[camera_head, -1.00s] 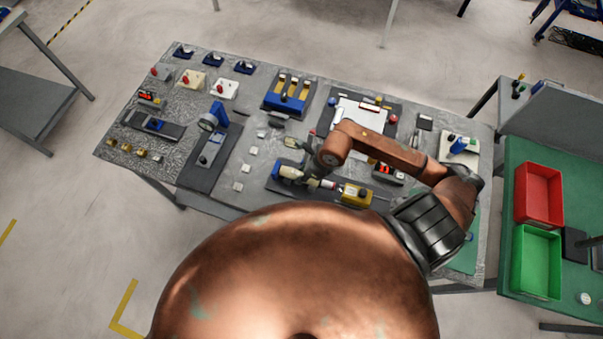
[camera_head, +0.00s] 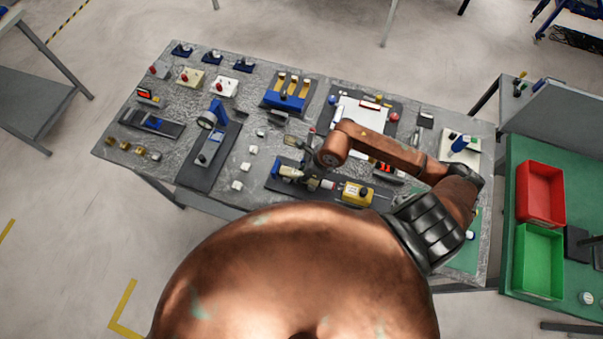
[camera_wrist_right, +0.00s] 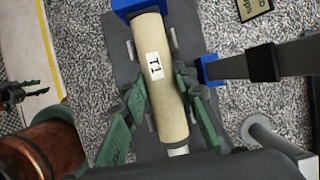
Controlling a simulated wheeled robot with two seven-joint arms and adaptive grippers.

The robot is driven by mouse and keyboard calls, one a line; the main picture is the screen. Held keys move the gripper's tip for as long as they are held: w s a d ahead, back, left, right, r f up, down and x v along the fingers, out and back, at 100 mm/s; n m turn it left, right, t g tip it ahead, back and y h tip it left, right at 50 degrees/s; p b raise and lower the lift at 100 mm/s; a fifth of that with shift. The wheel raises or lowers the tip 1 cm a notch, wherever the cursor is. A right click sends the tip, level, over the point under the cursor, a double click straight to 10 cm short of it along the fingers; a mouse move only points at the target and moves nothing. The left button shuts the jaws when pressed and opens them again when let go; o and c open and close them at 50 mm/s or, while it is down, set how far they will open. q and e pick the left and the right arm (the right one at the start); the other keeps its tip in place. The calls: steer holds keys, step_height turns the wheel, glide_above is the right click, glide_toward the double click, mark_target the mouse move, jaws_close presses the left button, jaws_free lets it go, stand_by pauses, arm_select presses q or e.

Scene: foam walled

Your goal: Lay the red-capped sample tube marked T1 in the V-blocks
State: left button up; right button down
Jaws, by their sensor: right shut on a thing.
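The tube marked T1 (camera_wrist_right: 172,100) is a cream cylinder with a white label in the right wrist view. My right gripper (camera_wrist_right: 165,103) is shut on it, with a green finger along each side. The tube lies above a dark grey base (camera_wrist_right: 112,75), and small light grey prongs show at its sides. I cannot tell whether it rests in the V-blocks. A blue piece (camera_wrist_right: 138,7) is at its far end; no red cap shows there. In the head view my right gripper (camera_head: 312,178) is over the dark base and partly hidden by my arm.
A yellow block (camera_head: 357,194) stands right of the gripper on the same base. A blue part with a dark bar (camera_wrist_right: 240,67) is close to the right finger. Small white blocks (camera_head: 243,168) lie to the left. Red (camera_head: 540,193) and green (camera_head: 538,260) bins are on the right table.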

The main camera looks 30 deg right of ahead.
steer(key=c, duration=1.5)
jaws_free()
steer(key=shift+o, duration=0.2)
steer(key=shift+r, duration=0.1)
